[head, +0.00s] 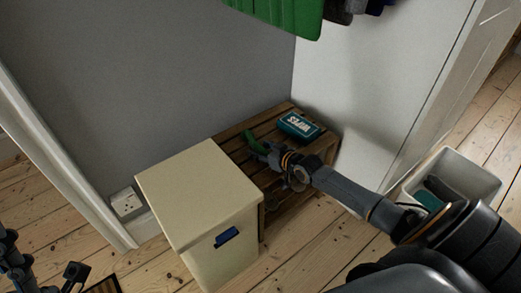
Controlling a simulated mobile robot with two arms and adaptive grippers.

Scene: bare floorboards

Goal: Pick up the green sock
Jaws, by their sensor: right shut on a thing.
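The green sock (254,142) is at the left rear part of the slatted wooden crate (236,143). My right gripper (265,151) reaches in from the right and is shut on the sock. The sock sticks out beyond the fingertips, and part of it is hidden by them. I cannot tell whether the sock still touches the slats. My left gripper (75,272) shows only in part at the lower left, away from the crate, and its jaws are not clear.
A teal wipes pack (299,126) lies on the crate, right of my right gripper. A cream box (195,190) stands against the crate's left side. A pale bin (478,178) with dark and teal things stands at the right. Green cloth (275,12) hangs above. Walls close the back.

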